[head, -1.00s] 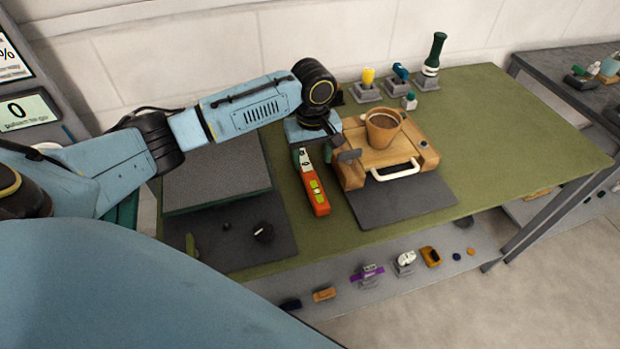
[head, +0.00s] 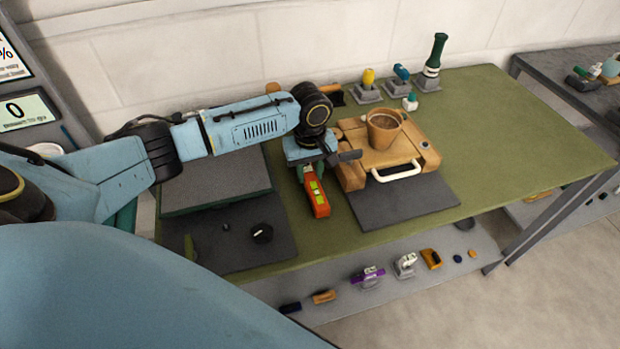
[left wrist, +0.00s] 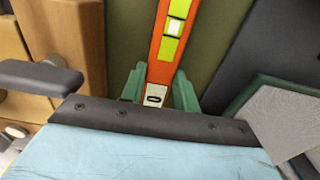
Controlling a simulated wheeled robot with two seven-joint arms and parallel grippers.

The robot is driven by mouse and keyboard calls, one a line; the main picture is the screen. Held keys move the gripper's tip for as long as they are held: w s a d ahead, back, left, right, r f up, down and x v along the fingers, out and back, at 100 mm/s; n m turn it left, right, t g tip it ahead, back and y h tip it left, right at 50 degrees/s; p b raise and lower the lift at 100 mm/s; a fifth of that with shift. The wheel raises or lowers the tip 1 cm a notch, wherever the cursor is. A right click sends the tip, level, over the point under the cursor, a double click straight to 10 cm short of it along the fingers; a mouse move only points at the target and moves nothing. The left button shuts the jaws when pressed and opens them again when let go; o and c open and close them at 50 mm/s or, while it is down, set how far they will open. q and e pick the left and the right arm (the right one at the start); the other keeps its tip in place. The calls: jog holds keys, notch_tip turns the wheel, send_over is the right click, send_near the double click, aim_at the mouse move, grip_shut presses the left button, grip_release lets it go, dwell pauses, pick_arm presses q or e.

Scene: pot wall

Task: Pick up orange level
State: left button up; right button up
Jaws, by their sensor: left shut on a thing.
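The orange level (head: 316,197) has yellow-green vials and lies on the green table, between the grey slab and the wooden box. My left gripper (head: 308,172) is over its far end and hides that end in the head view. In the left wrist view the level (left wrist: 170,55) runs away from the gripper, with its pale end between the two green fingers (left wrist: 160,92). The fingers are shut on that end. I cannot tell whether the level is lifted off the table. My right gripper is not in view.
A wooden box (head: 352,178) with a white handle carries a brown pot (head: 383,130), close to the right of my left gripper. A grey slab (head: 225,180) stands at left. Several tools in holders line the back. Free green table (head: 500,130) lies at right.

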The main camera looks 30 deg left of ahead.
aim_at(310, 175)
pick_arm(q)
jog(key=shift+r, duration=0.1)
jog(key=shift+r, duration=0.4)
notch_tip(310, 175, up, 8)
jog(key=r+p, duration=0.1)
jog(key=p, duration=0.1)
jog(key=s+d+r+m+b, duration=0.2)
jog(key=s+d+r+m, duration=0.3)
jog(key=d+m, duration=0.3)
jog(key=shift+s+d+r+m, duration=0.2)
jog(key=shift+d+r+m, duration=0.15)
jog(key=shift+m, duration=0.55)
